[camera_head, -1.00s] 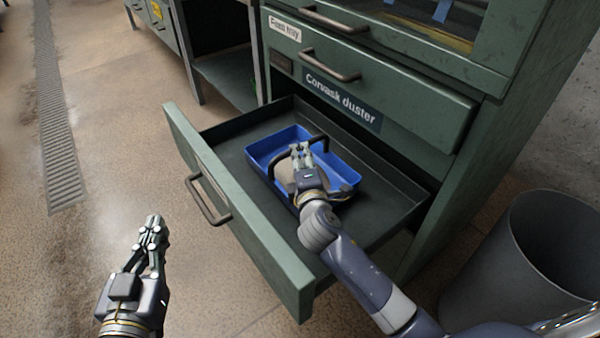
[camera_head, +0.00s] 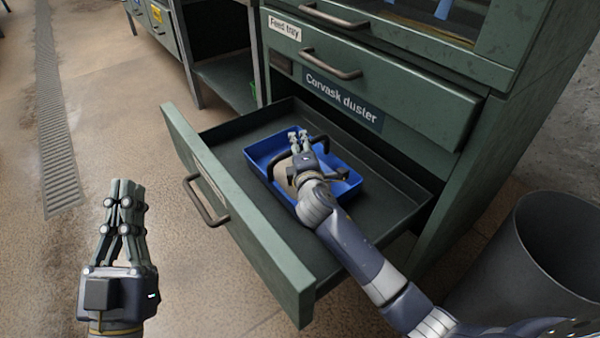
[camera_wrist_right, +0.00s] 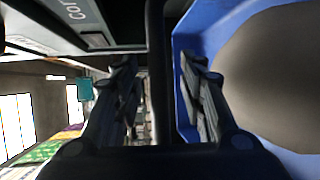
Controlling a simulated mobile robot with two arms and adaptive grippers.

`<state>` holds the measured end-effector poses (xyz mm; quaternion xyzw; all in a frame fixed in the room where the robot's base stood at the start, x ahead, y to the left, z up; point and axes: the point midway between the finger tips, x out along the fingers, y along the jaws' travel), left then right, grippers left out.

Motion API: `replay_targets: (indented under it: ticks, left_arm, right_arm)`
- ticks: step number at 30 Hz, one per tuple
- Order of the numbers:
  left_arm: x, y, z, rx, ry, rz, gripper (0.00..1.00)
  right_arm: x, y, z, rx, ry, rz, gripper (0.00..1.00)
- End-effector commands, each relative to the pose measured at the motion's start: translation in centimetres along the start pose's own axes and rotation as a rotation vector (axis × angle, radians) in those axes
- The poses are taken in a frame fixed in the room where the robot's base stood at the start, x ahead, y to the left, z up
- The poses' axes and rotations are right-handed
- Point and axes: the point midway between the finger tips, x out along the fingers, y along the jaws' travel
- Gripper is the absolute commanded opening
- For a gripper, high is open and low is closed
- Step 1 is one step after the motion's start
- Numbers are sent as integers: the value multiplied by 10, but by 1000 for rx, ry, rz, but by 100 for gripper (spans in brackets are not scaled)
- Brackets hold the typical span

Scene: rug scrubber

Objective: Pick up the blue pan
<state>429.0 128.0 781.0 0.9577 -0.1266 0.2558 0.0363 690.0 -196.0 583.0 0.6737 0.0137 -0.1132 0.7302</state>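The blue pan (camera_head: 345,187) is a shallow rectangular tray lying in the open drawer. A dark arched handle (camera_head: 272,165) spans it, and a rounded beige mass (camera_head: 283,174) sits inside, partly hidden by my right gripper. My right gripper (camera_head: 299,136) is over the pan at the handle. In the right wrist view its fingers (camera_wrist_right: 158,75) are apart, with the dark handle bar (camera_wrist_right: 160,100) between them, and the pan's blue wall (camera_wrist_right: 205,35) shows at right. I see no clear contact with the bar. My left gripper (camera_head: 124,185) is empty, its fingertips together, left of the drawer.
The green drawer (camera_head: 235,215) stands pulled out from a green cabinet (camera_head: 420,105), its front panel left of the pan. A grey bin (camera_head: 530,260) stands at right. The floor at left is clear.

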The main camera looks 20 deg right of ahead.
Motion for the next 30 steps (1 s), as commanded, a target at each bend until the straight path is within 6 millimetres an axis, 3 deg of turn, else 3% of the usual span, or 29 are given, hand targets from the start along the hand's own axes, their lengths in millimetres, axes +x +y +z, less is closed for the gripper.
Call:
replay_targets:
  ticks: [5, 11, 30]
  left_arm:
    - [0, 0, 0, 0, 1, 0, 0]
    - [0, 0, 0, 0, 0, 0, 0]
    - [1, 0, 6, 1, -36, -1, 0]
  right_arm:
    - [0, 0, 0, 0, 0, 0, 38]
    - [0, 0, 0, 0, 0, 0, 0]
    - [-1, 6, 0, 0, 0, 4, 0]
